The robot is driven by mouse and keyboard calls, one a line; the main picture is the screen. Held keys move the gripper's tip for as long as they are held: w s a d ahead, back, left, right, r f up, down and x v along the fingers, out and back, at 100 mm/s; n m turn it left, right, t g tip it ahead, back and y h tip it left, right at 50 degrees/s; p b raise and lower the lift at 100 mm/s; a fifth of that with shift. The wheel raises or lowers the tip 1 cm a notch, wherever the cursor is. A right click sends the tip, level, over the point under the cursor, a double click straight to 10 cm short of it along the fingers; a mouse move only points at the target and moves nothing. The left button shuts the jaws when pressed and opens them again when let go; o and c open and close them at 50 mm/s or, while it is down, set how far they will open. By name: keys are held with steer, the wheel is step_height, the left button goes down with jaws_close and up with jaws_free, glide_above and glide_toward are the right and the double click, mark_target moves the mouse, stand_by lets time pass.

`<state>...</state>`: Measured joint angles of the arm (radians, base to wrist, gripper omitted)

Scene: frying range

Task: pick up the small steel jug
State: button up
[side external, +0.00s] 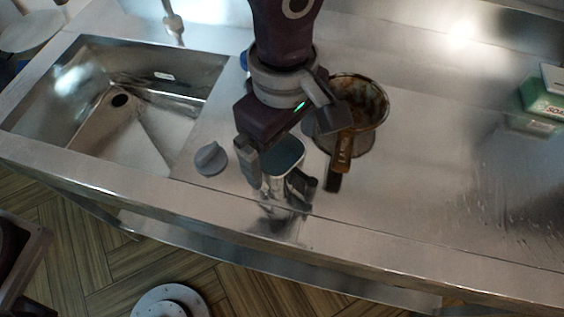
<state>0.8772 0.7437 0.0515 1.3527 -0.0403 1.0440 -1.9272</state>
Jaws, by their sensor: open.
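The small steel jug (285,157) stands on the steel counter, with a shiny body and a bluish-looking opening at its top. My gripper (278,183) is directly over it, pointing down, with one finger on the left of the jug and the other on its right. The fingers are open around the jug's sides; whether either finger touches it I cannot tell. My gripper's body hides part of the jug's far side.
A brown, stained pot (360,100) with a handle stands close to the right of my gripper. A grey knob-like object (210,159) lies to the left. A sink (150,65) is farther left. A green soap box (543,100) stands at far right. The counter's front edge is near.

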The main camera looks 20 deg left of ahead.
mark_target(283, 172)
step_height(283, 172, down, 7)
steer(key=shift+f, duration=0.15)
steer(key=c, duration=1.9)
step_height(283, 172, up, 10)
